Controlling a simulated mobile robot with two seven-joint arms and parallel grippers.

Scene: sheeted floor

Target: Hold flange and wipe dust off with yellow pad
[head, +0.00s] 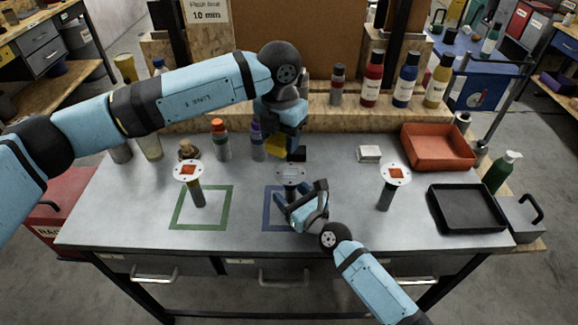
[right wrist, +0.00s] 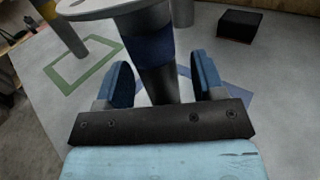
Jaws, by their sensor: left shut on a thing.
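The middle flange (head: 290,174) stands upright at the blue square outline (head: 269,222), with a round greyish plate on a dark post. Its post (right wrist: 150,50) fills the upper middle of the right wrist view. My right gripper (head: 308,208) is low at this post, its two blue fingers apart on either side; I cannot tell whether either touches. My left gripper (head: 288,148) is shut on the yellow pad (head: 275,144), above and behind the flange plate. Two other flanges, with orange-red patches on top, stand at left (head: 187,170) and right (head: 396,173).
A red tray (head: 437,147) and a black tray (head: 467,208) lie at right. Bottles (head: 220,140) stand behind at left, and a white block (head: 369,153) lies at back. The front strip is clear.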

